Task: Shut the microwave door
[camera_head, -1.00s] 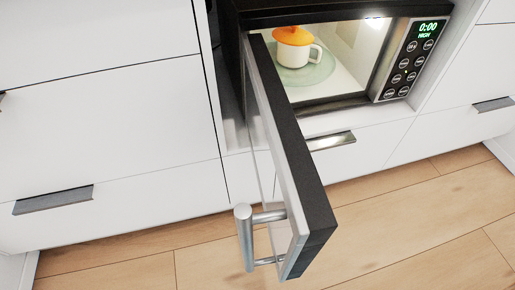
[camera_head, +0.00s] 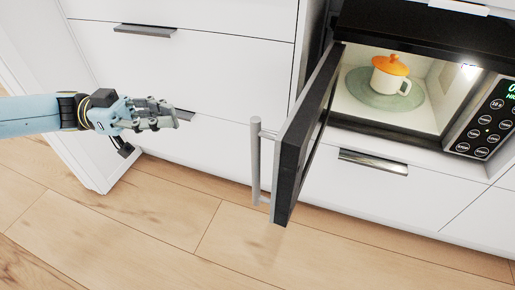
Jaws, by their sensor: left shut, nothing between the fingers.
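The black microwave (camera_head: 410,25) sits in a recess between white cabinets, its lit inside showing. Its door (camera_head: 303,134) stands wide open, hinged at the left and sticking out toward me. A silver bar handle (camera_head: 256,165) is on the door's left-facing outer side. Inside, a white mug (camera_head: 390,78) with an orange lid stands on the round greenish turntable (camera_head: 365,97). My left gripper (camera_head: 182,116) is shut and empty, in front of the drawers, left of the handle and apart from it. My right gripper is not in view.
White drawers with metal handles (camera_head: 145,30) line the wall on the left. Another drawer handle (camera_head: 373,162) is below the microwave. The wooden floor (camera_head: 200,225) in front is clear, with free space between my left gripper and the door.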

